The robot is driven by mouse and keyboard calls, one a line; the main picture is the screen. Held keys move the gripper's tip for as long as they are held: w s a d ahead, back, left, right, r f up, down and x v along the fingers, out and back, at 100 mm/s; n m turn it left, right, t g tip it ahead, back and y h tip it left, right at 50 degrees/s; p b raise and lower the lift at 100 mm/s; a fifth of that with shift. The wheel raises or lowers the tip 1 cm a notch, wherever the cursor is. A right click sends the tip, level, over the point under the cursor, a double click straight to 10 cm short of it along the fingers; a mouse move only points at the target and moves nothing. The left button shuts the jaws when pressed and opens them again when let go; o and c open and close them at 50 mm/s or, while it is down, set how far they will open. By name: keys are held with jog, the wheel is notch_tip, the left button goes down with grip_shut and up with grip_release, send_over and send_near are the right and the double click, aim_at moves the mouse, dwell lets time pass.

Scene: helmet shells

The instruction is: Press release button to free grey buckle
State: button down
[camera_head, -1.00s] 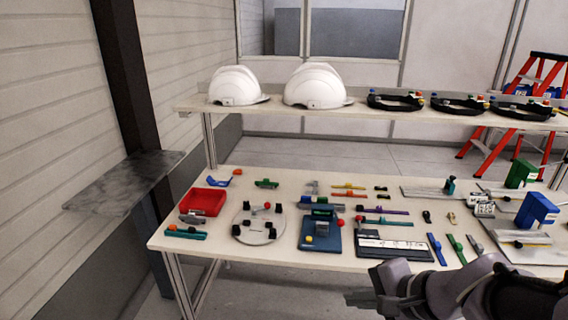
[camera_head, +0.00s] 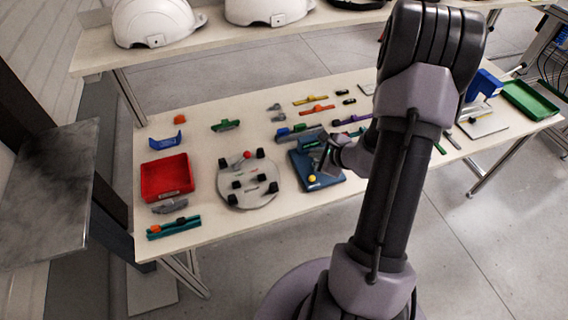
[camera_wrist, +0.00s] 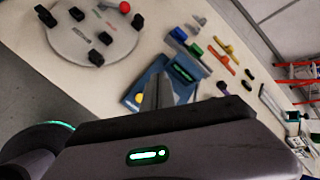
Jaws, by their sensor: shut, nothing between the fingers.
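A blue fixture (camera_head: 326,182) stands on the workbench with a round yellow button (camera_head: 311,178) at its front left corner. In the wrist view the fixture (camera_wrist: 134,88) lies just beyond my fingers, with the yellow button (camera_wrist: 139,98) left of them. My gripper (camera_head: 328,158) is shut and empty, over the fixture; its grey fingers (camera_wrist: 163,88) show in the wrist view. I cannot tell whether they touch anything. The grey buckle is not clearly seen; my gripper covers the middle of the fixture.
A round grey plate (camera_head: 240,200) with black blocks and a red knob (camera_head: 247,154) sits left of the fixture. A red bin (camera_head: 167,178) is farther left. Several small coloured parts lie behind. White helmets (camera_head: 155,20) stand on the upper shelf.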

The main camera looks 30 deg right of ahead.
aim_at(314, 179)
jog(key=f+b, duration=0.2)
jog(key=f, duration=0.1)
jog(key=f+b, duration=0.4)
jog(key=f, duration=0.1)
jog(key=shift+s+d+f, duration=0.2)
jog(key=shift+s+f, duration=0.05)
jog(key=shift+f, duration=0.2)
jog(key=shift+f+b, duration=0.15)
jog(key=shift+b, duration=0.25)
dwell(1.6)
jog(key=shift+f+b, duration=0.25)
jog(key=shift+b, duration=0.25)
jog(key=shift+f+b, duration=0.5)
jog(key=shift+b, duration=0.15)
dwell(0.5)
jog(key=shift+r, duration=0.1)
jog(key=shift+r+p, duration=0.5)
jog(key=shift+r, duration=0.3)
jog(key=shift+r, duration=0.1)
